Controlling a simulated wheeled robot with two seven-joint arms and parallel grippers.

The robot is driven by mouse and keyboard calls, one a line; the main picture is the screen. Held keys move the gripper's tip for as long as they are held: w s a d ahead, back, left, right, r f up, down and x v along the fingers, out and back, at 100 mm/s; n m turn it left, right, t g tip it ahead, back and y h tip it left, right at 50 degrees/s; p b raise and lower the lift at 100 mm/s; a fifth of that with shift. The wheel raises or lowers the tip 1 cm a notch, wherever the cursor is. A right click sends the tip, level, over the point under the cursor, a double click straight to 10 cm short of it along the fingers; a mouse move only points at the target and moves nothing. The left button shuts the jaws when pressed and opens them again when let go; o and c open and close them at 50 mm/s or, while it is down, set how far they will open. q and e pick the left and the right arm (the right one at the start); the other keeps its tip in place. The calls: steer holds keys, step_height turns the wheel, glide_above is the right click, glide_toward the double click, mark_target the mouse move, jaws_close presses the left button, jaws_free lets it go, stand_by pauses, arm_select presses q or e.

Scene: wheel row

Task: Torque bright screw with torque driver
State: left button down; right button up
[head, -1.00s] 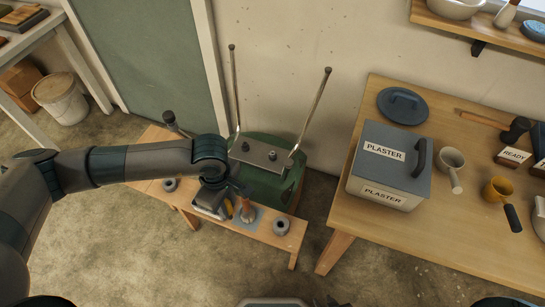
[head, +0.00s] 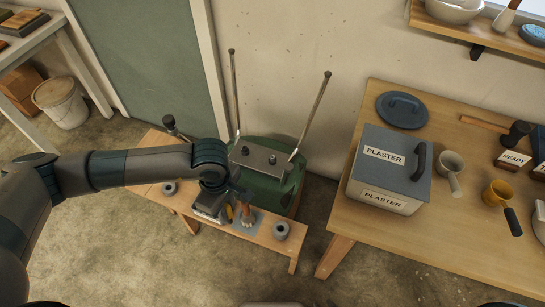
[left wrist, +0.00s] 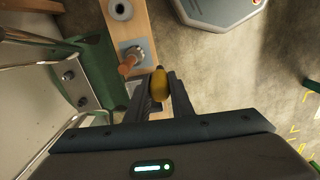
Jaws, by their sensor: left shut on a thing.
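My left gripper (head: 226,212) is over the low wooden bench in the head view. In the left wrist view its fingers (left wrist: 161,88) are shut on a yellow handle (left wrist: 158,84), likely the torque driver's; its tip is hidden. A green stand (head: 262,197) behind the bench carries a metal plate (head: 259,155) with two screw heads, a left one (head: 245,150) and a right one (head: 272,160). They also show in the left wrist view (left wrist: 68,75). I cannot tell which is the bright one. My right gripper is not in view.
A copper-coloured tool (head: 247,214) stands on a grey pad on the bench (head: 262,236). Two tall metal rods (head: 314,112) rise from the stand. A table with a plaster box (head: 388,168) stands at right.

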stand_by(0.8)
